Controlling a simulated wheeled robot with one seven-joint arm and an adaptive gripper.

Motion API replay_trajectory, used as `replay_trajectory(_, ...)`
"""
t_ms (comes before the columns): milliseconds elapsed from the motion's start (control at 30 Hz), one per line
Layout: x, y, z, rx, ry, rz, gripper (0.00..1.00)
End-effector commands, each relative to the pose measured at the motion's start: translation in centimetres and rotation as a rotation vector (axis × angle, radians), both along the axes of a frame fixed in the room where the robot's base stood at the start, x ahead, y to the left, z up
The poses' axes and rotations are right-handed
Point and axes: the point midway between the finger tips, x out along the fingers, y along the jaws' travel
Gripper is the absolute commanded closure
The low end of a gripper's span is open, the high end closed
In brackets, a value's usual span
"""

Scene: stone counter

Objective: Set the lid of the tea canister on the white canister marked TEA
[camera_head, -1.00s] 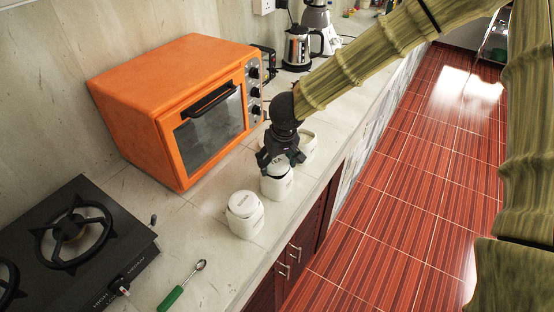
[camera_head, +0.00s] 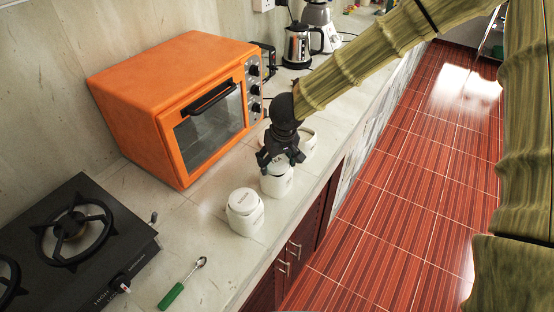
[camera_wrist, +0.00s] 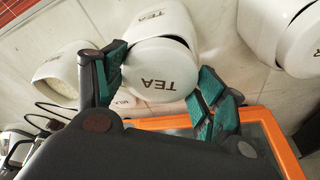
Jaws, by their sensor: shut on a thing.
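My gripper (camera_head: 280,162) is shut on the white lid marked TEA (camera_wrist: 165,75), with its teal fingertips on either side of it in the wrist view. The white tea canister (camera_head: 276,185) stands upright on the counter directly under my gripper. Its own TEA lettering shows on its side in the wrist view (camera_wrist: 152,16).
A lidded white canister (camera_head: 245,212) stands to the near left. An open white canister (camera_head: 308,141) stands just beyond my gripper. The orange oven (camera_head: 180,105) is close behind. A black stove (camera_head: 85,245) and a green-handled spoon (camera_head: 175,295) lie to the left. The counter's front edge is close.

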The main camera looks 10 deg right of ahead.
Motion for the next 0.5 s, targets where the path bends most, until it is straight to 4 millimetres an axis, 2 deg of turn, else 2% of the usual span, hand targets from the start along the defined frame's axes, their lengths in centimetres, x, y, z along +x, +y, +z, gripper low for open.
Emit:
replay_trajectory(233, 0.01, 0.0, -0.37, 0.0, 0.0, 0.0, 0.54)
replay_trajectory(267, 0.01, 0.01, -0.35, 0.0, 0.0, 0.0, 0.26)
replay_trajectory(300, 0.01, 0.0, -0.34, 0.0, 0.0, 0.0, 0.2)
replay_trajectory(500, 0.01, -0.01, -0.35, 0.0, 0.0, 0.0, 0.2)
